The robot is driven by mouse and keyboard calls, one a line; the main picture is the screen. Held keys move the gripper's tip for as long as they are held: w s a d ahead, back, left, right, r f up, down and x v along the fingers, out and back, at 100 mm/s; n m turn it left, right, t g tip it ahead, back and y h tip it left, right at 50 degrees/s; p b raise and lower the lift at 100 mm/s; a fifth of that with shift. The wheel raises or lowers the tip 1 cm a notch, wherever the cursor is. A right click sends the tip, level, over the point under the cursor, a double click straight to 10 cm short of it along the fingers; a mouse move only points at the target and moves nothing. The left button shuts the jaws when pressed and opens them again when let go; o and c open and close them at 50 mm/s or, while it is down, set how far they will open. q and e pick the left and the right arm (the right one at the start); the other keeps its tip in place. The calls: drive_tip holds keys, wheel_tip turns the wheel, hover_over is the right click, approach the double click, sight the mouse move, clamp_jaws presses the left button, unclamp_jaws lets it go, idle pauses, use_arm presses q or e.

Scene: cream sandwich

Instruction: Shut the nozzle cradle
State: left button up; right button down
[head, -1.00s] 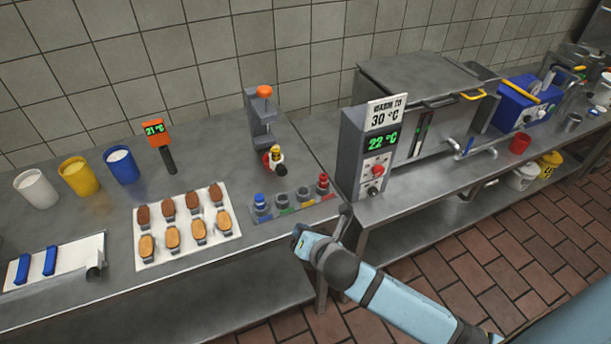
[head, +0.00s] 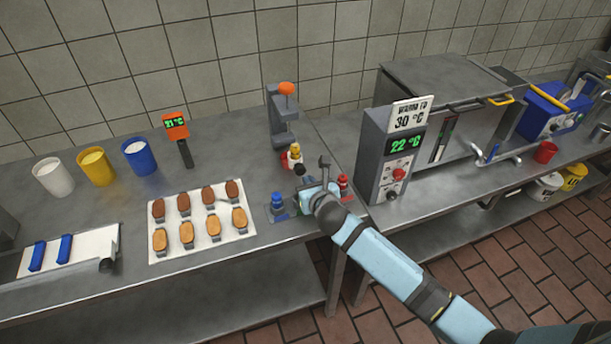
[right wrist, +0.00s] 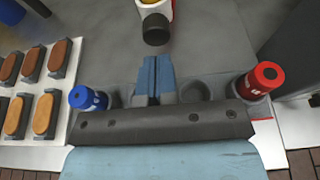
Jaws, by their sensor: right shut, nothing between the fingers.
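The grey stand with an orange knob (head: 286,88) stands on the counter. Its red-and-white nozzle cradle (head: 291,159), with a yellow part on top, sits low at its front. In the right wrist view the cradle (right wrist: 164,8) is at the top edge, with a dark round end (right wrist: 155,29) facing me. I cannot tell how far the cradle is open. My right gripper (head: 323,162) is just right of and nearer than the cradle. Its blue fingers (right wrist: 156,62) are shut and empty, pointing toward the dark end with a gap between. My left gripper is out of view.
A holder strip below my right gripper carries a blue nozzle (head: 278,202) and a red nozzle (head: 343,184), with sockets between. A bun tray (head: 157,253) lies left. The heater box (head: 373,150) stands close on the right.

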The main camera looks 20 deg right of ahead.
sight(298, 158)
drive_tip(key=shift+w+a, duration=0.1)
drive_tip(key=shift+w, duration=1.35)
drive_tip(key=shift+r, duration=0.1)
drive_tip(key=w+p, duration=0.1)
drive_tip(key=w, duration=0.5)
drive_tip(key=shift+w+r, duration=0.1)
drive_tip(key=shift+r, duration=0.1)
drive_tip(key=shift+r, duration=0.1)
